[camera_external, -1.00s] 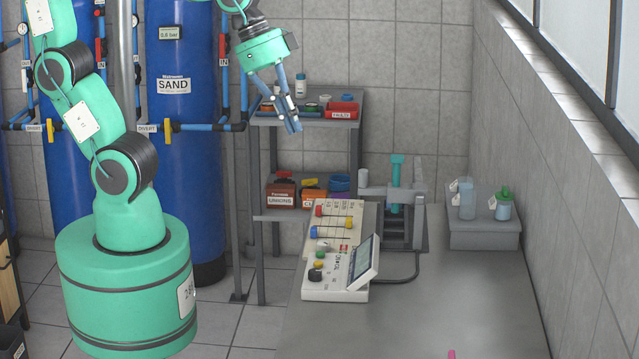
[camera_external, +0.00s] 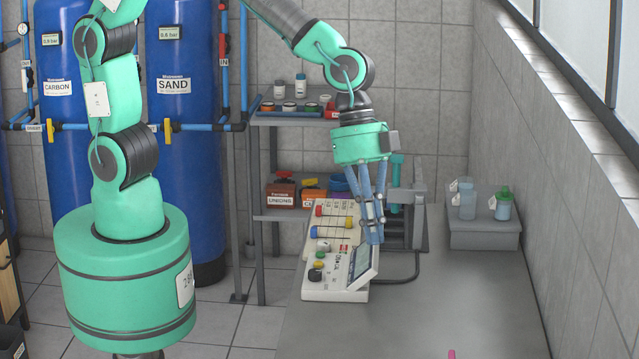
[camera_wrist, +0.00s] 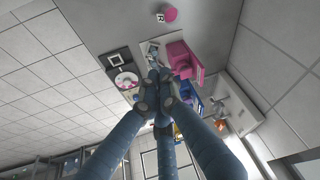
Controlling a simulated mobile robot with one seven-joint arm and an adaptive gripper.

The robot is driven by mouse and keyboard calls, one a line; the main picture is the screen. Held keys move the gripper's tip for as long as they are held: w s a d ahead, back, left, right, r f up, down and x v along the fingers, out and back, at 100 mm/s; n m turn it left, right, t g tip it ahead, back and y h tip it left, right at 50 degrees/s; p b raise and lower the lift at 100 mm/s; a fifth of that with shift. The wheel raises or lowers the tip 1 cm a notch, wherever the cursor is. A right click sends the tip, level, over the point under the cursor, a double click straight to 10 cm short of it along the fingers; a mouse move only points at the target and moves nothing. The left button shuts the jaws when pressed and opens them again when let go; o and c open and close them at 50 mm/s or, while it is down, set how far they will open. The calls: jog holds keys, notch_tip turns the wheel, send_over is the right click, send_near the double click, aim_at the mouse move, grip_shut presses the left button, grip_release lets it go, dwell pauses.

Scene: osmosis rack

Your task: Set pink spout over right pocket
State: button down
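A small pink piece (camera_external: 451,354) shows at the bottom edge of the external view, on the bench and mostly cut off. In the wrist view a round pink piece (camera_wrist: 169,14) lies at the top beside a white tag marked R. A larger pink block (camera_wrist: 180,58) shows just right of my fingertips there; I cannot tell which is the spout. My gripper (camera_external: 374,240) points down beside the control panel's screen, its fingers close together with nothing seen between them. In the wrist view my fingertips (camera_wrist: 158,82) meet. I cannot make out the right pocket.
The control panel (camera_external: 322,284), with coloured knobs and a tilted screen (camera_external: 362,262), stands on the grey bench (camera_external: 430,310). A stand (camera_external: 418,222) is behind my gripper. Two bottles (camera_external: 467,202) (camera_external: 503,206) are on a block at right. The bench front is largely clear.

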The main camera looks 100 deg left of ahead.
jog(key=w+d+f+m+g, duration=0.1)
jog(key=d+f+m, duration=0.1)
jog(key=d+f, duration=0.7)
jog(key=shift+w+m+p, duration=0.35)
jog(key=shift+m+p, duration=0.05)
jog(key=shift+p, duration=0.05)
jog(key=shift+d+f, duration=0.15)
jog(key=x, duration=0.3)
jog(key=d+x, duration=0.1)
jog(key=x, duration=0.3)
jog(key=d+x, duration=0.1)
jog(key=x, duration=0.2)
jog(key=shift+w+d+r, duration=0.1)
jog(key=shift+w+r, duration=0.1)
jog(key=shift+w+d, duration=0.25)
jog(key=shift+d, duration=0.7)
